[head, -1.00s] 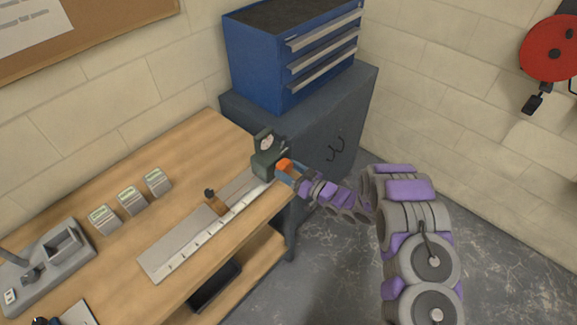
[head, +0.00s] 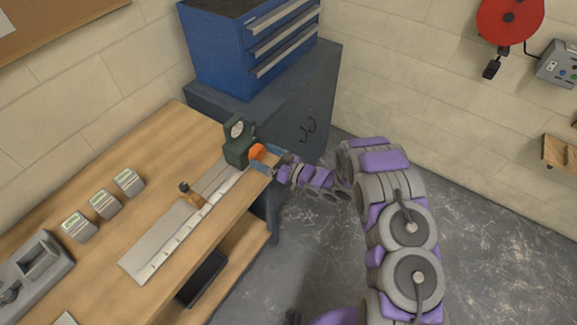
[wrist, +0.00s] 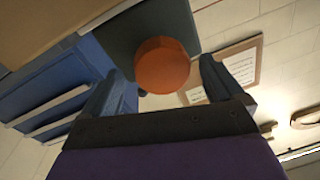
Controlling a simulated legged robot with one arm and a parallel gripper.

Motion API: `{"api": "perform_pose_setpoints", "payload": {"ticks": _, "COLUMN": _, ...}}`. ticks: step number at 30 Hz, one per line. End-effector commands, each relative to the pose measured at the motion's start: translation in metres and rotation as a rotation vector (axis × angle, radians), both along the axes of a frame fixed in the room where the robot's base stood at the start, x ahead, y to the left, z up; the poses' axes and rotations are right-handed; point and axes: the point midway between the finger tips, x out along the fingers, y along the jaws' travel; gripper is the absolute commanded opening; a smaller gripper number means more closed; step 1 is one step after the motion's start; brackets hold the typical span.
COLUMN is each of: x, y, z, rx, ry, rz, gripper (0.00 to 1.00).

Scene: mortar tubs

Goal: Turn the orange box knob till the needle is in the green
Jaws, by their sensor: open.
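The orange knob (head: 257,152) is on the side of a dark green box (head: 237,153) at the far end of the bench. The box carries a round pale dial (head: 237,129); its needle and any green zone are too small to read. My gripper (head: 268,161) is at the knob, coming from the right. In the wrist view the faceted knob (wrist: 163,65) sits between the two spread fingers of my gripper (wrist: 160,74), with a gap visible on each side. The dial is not visible in the wrist view.
A long metal rail (head: 180,228) with a small brown slider lies along the bench (head: 150,160). Several grey blocks (head: 104,204) stand to its left. A blue drawer chest (head: 225,50) sits on a dark cabinet (head: 318,85) behind the box. The floor to the right is clear.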

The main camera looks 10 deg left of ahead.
Motion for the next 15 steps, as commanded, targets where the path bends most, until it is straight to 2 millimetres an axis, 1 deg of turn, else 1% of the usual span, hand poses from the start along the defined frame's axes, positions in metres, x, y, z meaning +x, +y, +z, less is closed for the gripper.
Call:
{"api": "perform_pose_setpoints", "payload": {"ticks": 6, "x": -0.012, "y": -0.042, "z": -0.002, "rx": 0.0, "ry": 0.004, "rz": -0.006, "gripper": 0.94}}
{"api": "perform_pose_setpoints", "payload": {"ticks": 15, "x": -0.03, "y": -0.097, "z": -0.004, "rx": -0.001, "ry": 0.002, "rz": -0.007, "gripper": 0.94}}
